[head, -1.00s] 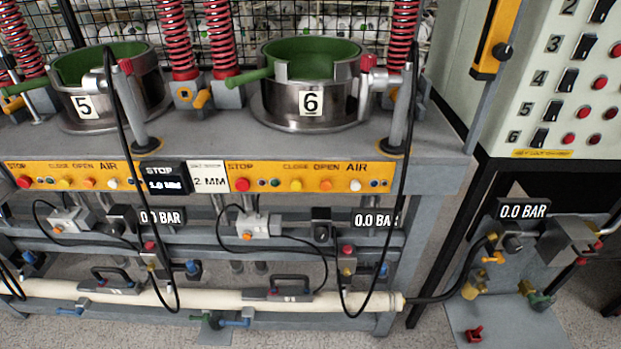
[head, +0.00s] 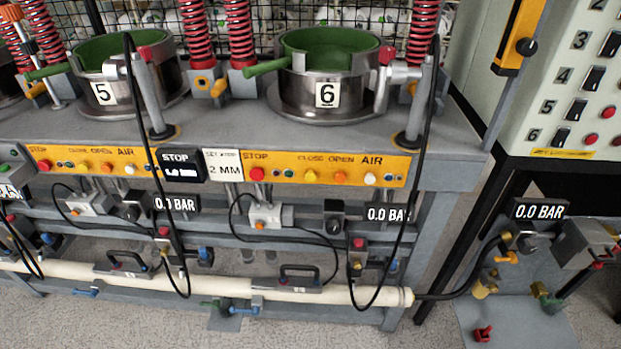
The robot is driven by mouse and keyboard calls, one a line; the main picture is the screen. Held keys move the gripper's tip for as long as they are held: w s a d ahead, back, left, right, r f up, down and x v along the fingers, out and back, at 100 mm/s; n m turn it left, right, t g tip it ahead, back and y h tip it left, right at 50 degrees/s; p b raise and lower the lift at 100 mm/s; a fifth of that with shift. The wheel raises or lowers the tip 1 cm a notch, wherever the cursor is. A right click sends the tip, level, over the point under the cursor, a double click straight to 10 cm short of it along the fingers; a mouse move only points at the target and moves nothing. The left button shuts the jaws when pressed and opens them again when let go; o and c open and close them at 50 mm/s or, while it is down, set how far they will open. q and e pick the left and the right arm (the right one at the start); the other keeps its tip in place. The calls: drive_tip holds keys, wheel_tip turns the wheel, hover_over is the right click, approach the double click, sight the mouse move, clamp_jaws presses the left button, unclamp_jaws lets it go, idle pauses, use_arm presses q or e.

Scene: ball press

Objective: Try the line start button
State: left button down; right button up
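No button with a readable "line start" label shows in the head view. A yellow button strip (head: 391,178) under station 6 is marked STOP, CLOSE OPEN and AIR. It carries a red button (head: 256,174), a yellow button (head: 311,176), an orange button (head: 340,178) and a white button (head: 370,179). A similar strip (head: 66,155) sits under station 5. A pale control cabinet (head: 545,90) at the right has numbered black switches (head: 577,109) and red buttons (head: 592,139). Neither of my grippers is in view.
Metal pots marked 5 (head: 140,77) and 6 (head: 349,93), with green insides, stand on the grey bench (head: 220,120). Black hoses (head: 147,130) loop down the front. A cream pipe (head: 335,294) runs low along it. Gauges (head: 539,211) read 0.0 BAR.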

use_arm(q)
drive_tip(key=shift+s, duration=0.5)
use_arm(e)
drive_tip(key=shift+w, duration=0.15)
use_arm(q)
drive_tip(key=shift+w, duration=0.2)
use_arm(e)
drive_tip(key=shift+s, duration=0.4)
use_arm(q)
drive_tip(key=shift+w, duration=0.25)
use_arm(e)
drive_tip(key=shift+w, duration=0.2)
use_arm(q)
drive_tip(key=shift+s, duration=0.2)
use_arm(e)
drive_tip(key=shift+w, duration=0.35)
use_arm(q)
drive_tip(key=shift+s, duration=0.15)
